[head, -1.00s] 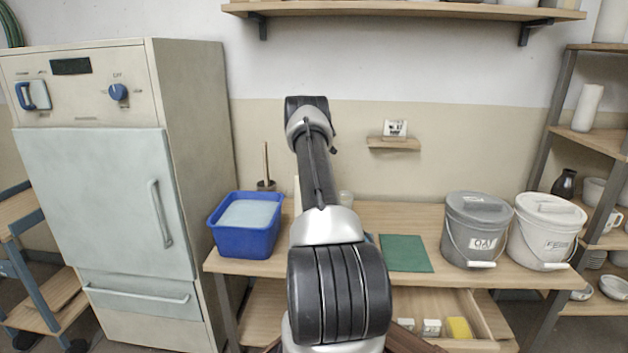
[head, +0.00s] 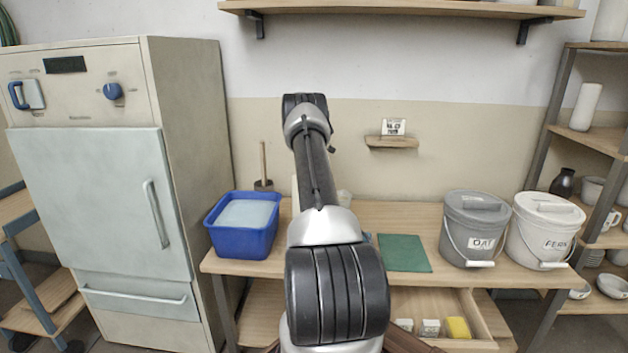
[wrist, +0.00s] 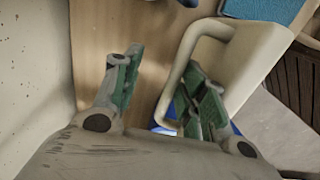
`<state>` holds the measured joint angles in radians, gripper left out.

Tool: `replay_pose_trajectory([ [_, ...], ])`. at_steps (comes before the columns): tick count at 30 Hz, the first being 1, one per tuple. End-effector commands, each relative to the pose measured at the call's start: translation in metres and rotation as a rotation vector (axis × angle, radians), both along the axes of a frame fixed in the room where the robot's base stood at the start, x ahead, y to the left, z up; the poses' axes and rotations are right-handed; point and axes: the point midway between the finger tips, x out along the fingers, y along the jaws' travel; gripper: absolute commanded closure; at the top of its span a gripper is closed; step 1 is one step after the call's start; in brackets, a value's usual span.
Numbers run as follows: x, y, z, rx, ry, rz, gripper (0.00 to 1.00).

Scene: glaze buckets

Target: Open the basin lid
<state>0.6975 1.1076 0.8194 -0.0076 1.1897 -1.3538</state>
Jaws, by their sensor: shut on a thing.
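A blue basin (head: 240,243) stands on the left of the wooden table in the head view. A pale blue flat surface (head: 246,213) fills its top; I cannot tell whether this is a lid or its contents. In the head view my arm hides the gripper and most of this container.
A green mat (head: 404,253) lies right of my arm. A grey lidded bucket (head: 474,230) and a white lidded bucket (head: 541,232) stand at the table's right. Below, an open drawer (head: 480,315) holds a yellow block (head: 457,328). A cream cabinet (head: 185,150) stands at left.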

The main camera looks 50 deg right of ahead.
Motion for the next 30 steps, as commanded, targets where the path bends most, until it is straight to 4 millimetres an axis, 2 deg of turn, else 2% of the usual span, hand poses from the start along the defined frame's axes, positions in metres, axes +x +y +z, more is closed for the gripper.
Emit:
replay_pose_trajectory([
  [1,0.005,-0.008,0.031,-0.032,-0.025,0.002,0.67],
  [3,0.005,-0.008,0.052,-0.037,-0.03,0.002,0.67],
  [9,0.003,-0.004,0.092,-0.034,-0.029,0.002,0.67],
  [12,0.003,-0.003,0.105,-0.034,-0.028,0.002,0.67],
  [18,0.002,-0.002,0.115,-0.032,-0.027,0.002,0.67],
  [30,0.002,-0.001,0.114,-0.031,-0.027,0.002,0.67],
])
